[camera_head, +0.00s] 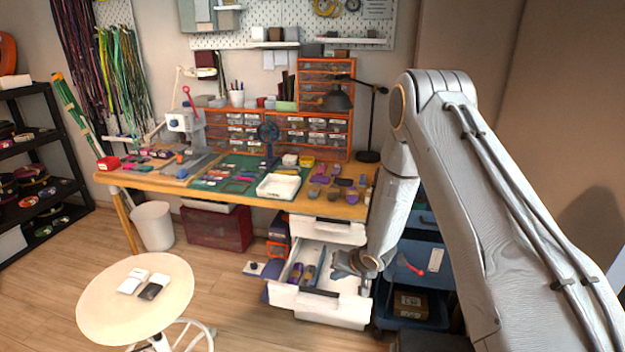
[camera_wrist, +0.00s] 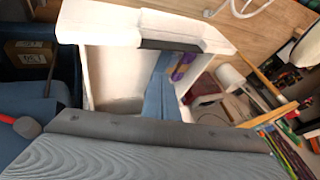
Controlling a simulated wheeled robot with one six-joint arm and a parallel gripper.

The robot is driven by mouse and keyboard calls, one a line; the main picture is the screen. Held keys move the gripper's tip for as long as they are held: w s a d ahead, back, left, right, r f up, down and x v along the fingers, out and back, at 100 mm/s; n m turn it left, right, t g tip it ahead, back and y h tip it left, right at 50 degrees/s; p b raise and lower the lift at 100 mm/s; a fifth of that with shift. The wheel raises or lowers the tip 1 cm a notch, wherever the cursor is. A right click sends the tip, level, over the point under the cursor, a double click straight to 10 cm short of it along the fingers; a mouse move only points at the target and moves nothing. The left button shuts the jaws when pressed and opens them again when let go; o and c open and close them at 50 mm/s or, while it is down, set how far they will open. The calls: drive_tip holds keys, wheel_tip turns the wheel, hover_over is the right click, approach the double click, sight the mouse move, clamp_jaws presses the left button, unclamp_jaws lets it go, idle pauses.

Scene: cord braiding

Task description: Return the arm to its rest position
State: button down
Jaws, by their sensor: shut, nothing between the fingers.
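My arm (camera_head: 450,150) reaches up from the lower right of the head view and bends down at the elbow. My gripper (camera_head: 343,268) is at the open white drawer (camera_head: 340,310) under the right part of the workbench. The gripper is shut and holds nothing. Purple and blue-grey items (camera_head: 296,273) lie in the drawer's left part. The exact gap between the fingertips and the drawer is hard to tell.
The wooden workbench (camera_head: 335,208) carries a white tray (camera_head: 278,186), a green mat and several tools. A blue cart (camera_head: 425,262) stands right of the drawers, close to my forearm. A round stool (camera_head: 100,300) stands at front left.

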drive_tip(key=s+d+r+h, duration=0.1)
drive_tip(key=s+d+r, duration=0.2)
drive_tip(key=r, duration=0.2)
drive_tip(key=s+d+r+g+h, duration=0.1)
drive_tip(key=s+d+r+h, duration=0.15)
drive_tip(key=r, duration=0.35)
drive_tip(key=s+d+r+h, duration=0.1)
drive_tip(key=s+d+r, duration=0.2)
drive_tip(key=s+r, duration=0.15)
drive_tip(key=s+r+g, duration=0.1)
drive_tip(key=s+r, duration=0.2)
drive_tip(key=s, duration=0.5)
drive_tip(key=s+r+n+g, duration=0.1)
drive_tip(key=s+r, duration=0.3)
drive_tip(key=s, duration=0.4)
drive_tip(key=s+r+g, duration=0.2)
drive_tip(key=s+r, duration=0.2)
drive_tip(key=s, duration=0.4)
drive_tip(key=shift+d+r+n+g, duration=0.2)
drive_tip(key=shift+n+g, duration=0.2)
drive_tip(key=shift+w+d+y, duration=0.1)
drive_tip(key=shift+y, duration=0.15)
